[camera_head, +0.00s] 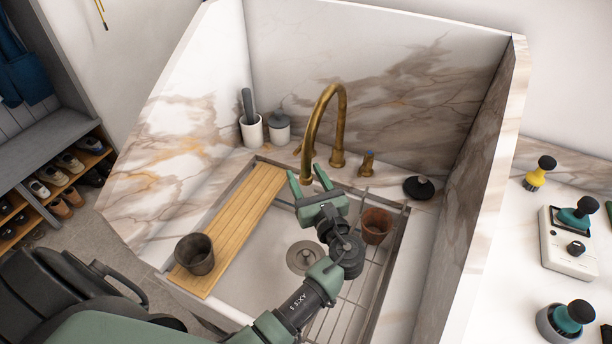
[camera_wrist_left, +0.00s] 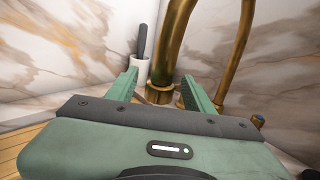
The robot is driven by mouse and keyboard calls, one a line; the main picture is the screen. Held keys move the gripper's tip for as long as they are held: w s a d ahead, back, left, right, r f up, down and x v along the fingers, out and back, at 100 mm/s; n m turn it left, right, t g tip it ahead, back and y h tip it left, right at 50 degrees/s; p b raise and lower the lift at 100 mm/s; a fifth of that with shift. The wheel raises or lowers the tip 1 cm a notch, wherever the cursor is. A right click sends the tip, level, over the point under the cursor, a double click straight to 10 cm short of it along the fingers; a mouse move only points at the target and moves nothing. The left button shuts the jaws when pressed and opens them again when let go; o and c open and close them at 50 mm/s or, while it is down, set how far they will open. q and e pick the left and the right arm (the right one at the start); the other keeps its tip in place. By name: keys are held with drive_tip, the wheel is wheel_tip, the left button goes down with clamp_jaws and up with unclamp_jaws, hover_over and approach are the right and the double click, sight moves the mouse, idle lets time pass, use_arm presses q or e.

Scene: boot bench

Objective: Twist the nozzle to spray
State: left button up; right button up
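A brass gooseneck faucet (camera_head: 344,115) stands at the back of the sink, its spout arching forward and down. The nozzle (camera_head: 306,177) is the lower end of the spout. It also shows in the left wrist view as a wider brass collar (camera_wrist_left: 160,93). My left gripper (camera_head: 307,174) is open, with green fingers pointing at the back wall. The nozzle shows between the two fingertips, with visible gaps on both sides in the left wrist view (camera_wrist_left: 168,88). I cannot tell whether it lies fully between the fingers in depth. My right gripper is in neither view.
A brass handle (camera_head: 366,163) stands right of the faucet. A wooden board (camera_head: 240,225) bearing a dark cup (camera_head: 195,254) spans the sink's left. A terracotta pot (camera_head: 376,226) stands on the right rack. White containers (camera_head: 251,132) and a black stopper (camera_head: 419,187) sit on the ledge.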

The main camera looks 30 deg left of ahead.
sight(308, 182)
use_arm(q)
drive_tip(key=b+v, duration=0.1)
drive_tip(key=v, duration=0.5)
drive_tip(key=shift+s+d+f+b, duration=0.15)
drive_tip(key=shift+s+d+b, duration=0.1)
drive_tip(key=shift+b, duration=0.1)
drive_tip(key=shift+s+d, duration=0.35)
drive_tip(key=shift+d, duration=0.1)
